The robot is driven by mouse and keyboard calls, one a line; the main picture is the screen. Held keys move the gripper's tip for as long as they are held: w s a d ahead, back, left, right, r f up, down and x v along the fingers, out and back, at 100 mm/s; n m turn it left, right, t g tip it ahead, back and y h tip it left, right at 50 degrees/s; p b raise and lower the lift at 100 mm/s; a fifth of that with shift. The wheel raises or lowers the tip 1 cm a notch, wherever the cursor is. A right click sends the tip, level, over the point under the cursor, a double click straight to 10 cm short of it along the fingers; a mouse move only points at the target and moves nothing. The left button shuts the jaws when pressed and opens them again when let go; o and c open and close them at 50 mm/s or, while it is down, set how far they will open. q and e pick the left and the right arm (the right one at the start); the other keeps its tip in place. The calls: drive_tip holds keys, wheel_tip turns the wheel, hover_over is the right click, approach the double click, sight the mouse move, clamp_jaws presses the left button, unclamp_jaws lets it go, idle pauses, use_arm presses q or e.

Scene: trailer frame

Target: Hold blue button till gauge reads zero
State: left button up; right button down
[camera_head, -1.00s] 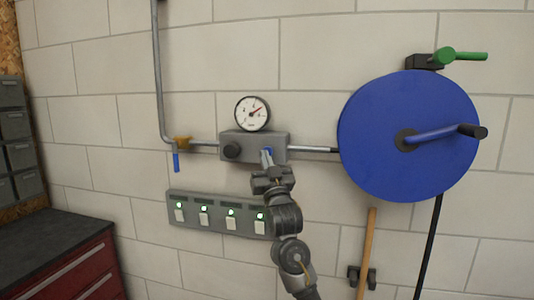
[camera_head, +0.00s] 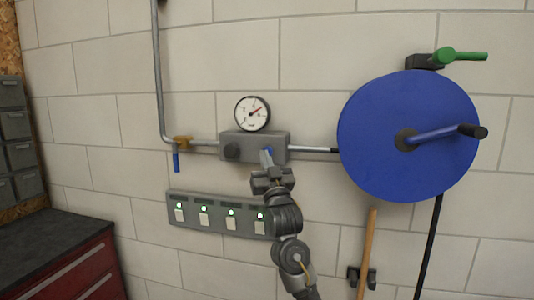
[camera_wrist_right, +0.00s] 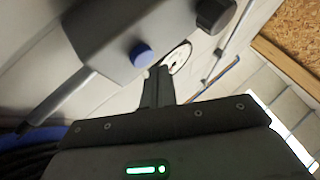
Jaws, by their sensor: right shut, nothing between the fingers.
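The blue button (camera_head: 269,150) is on the front of a grey valve block (camera_head: 280,146) on the wall. It also shows in the right wrist view (camera_wrist_right: 141,55) as a round blue knob standing out from the block. My right gripper (camera_head: 266,156) is shut and empty, its tips just below the button. In the right wrist view its fingertips (camera_wrist_right: 158,72) lie close beside the button; I cannot tell whether they touch. My left gripper is not in view.
A black knob (camera_head: 232,151) is on the block's left. A pipe with a blue-handled valve (camera_head: 177,160) runs left. A switch panel (camera_head: 217,216) with green lights hangs below. A large blue reel (camera_head: 400,95) is at the right, and a red cabinet (camera_head: 75,275) at lower left.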

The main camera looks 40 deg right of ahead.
drive_tip(key=shift+w+d, duration=0.1)
drive_tip(key=shift+d, duration=0.05)
drive_tip(key=shift+w+d, duration=0.15)
drive_tip(key=shift+d, duration=0.1)
drive_tip(key=shift+w+d, duration=0.3)
drive_tip(key=shift+d, duration=0.1)
idle(2.6)
idle(0.4)
drive_tip(key=shift+s+a+p, duration=0.3)
drive_tip(key=shift+s+a, duration=0.2)
drive_tip(key=shift+a, duration=0.25)
drive_tip(key=shift+a, duration=0.1)
drive_tip(key=shift+s+a+p, duration=0.35)
drive_tip(key=shift+s+a, duration=0.4)
drive_tip(key=shift+a, duration=0.25)
drive_tip(key=shift+s+a+p, duration=0.35)
drive_tip(key=shift+s+a, duration=0.35)
drive_tip(key=shift+a, duration=0.25)
drive_tip(key=shift+f, duration=0.1)
